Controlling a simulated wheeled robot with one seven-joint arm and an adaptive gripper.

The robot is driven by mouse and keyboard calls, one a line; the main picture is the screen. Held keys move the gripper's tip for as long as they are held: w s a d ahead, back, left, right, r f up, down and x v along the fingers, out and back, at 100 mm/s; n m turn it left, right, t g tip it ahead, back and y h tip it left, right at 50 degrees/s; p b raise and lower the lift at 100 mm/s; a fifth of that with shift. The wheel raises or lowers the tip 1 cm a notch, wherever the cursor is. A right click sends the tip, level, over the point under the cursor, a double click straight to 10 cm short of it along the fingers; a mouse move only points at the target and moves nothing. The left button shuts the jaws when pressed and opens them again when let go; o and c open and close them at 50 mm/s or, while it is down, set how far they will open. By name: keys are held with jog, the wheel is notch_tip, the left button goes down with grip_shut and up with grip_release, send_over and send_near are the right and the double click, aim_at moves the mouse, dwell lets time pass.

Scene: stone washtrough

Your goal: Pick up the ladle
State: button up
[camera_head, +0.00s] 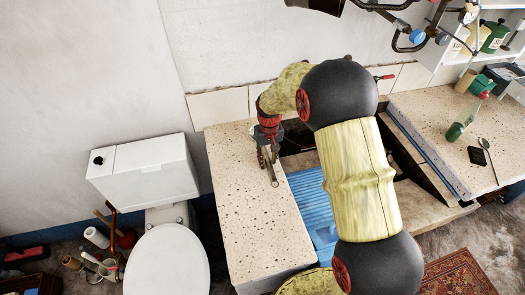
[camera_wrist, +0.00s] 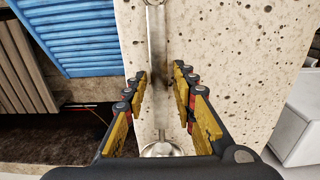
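The ladle is a shiny metal piece with a long straight handle (camera_wrist: 157,45) and a round bowl (camera_wrist: 162,149) in the wrist view. It lies along the speckled stone counter (camera_wrist: 215,45), bowl toward my wrist. My gripper (camera_wrist: 160,72) is open, with one finger on each side of the handle and visible gaps between. I cannot tell how far the fingertips are above the stone. In the head view my gripper (camera_head: 268,160) is over the left counter (camera_head: 250,215), and a metal end (camera_head: 274,181) shows just below it. The rest of the ladle is hidden there.
A blue ribbed board (camera_head: 312,205) lies in the trough right of the counter. A toilet (camera_head: 165,255) stands to the left. The right counter holds a green bottle (camera_head: 464,120), a dark spoon-like utensil (camera_head: 488,158) and a small black block (camera_head: 477,155).

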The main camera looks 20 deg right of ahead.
jog(key=c, duration=0.6)
jog(key=shift+r, duration=0.1)
grip_shut()
